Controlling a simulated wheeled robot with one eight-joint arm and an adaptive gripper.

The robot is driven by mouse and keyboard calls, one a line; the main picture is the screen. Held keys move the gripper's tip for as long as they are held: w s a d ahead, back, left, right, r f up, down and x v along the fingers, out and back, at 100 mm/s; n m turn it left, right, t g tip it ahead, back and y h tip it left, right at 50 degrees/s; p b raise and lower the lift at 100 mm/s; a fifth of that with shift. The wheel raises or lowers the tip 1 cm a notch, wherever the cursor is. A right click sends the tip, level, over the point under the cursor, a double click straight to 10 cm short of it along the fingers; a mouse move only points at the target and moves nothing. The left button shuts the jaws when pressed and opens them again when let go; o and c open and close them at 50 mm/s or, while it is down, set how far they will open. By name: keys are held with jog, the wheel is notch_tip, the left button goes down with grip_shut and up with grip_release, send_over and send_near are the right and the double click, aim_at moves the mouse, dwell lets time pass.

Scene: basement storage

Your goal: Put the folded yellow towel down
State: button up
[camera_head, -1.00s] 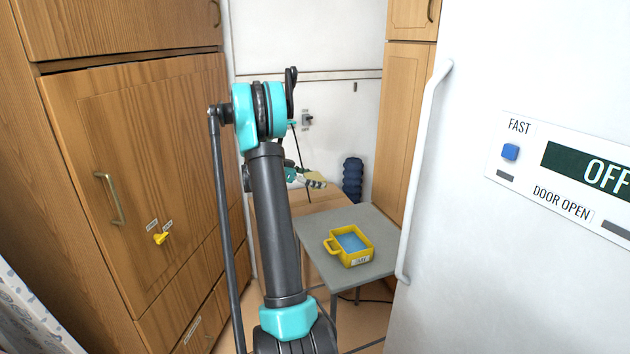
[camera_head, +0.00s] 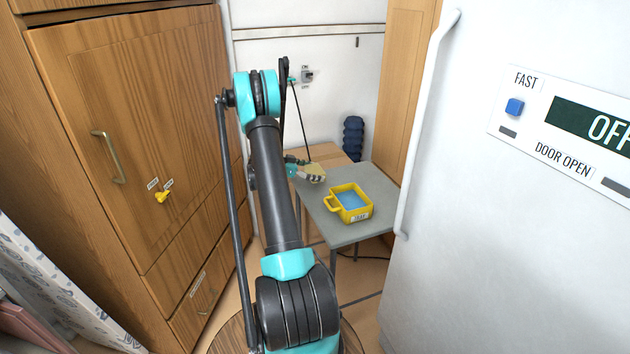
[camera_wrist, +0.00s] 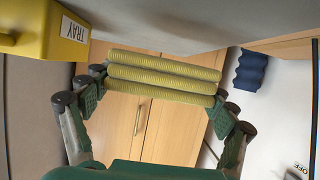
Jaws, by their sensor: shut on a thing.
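The folded yellow towel (camera_wrist: 165,74) is pinched at its two ends between the fingers of my gripper (camera_wrist: 159,86) in the wrist view. Its folds show as several stacked ribbed layers. In the head view the towel (camera_head: 315,170) is small and pale, partly hidden by the fingers of my gripper (camera_head: 306,172). It appears at the far left part of the grey table (camera_head: 335,232), behind and left of the yellow tray. I cannot tell whether the towel touches the tabletop.
A yellow tray (camera_head: 359,216) with a handle and blue inside stands on the grey table; its TRAY label shows in the wrist view (camera_wrist: 40,30). A dark blue ribbed object (camera_head: 353,138) stands behind. Wooden cabinets (camera_head: 130,110) flank the left, a white door (camera_head: 450,230) the right.

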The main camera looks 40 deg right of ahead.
jog(key=shift+f, duration=2)
jog(key=shift+f, duration=0.1)
jog(key=o, duration=1)
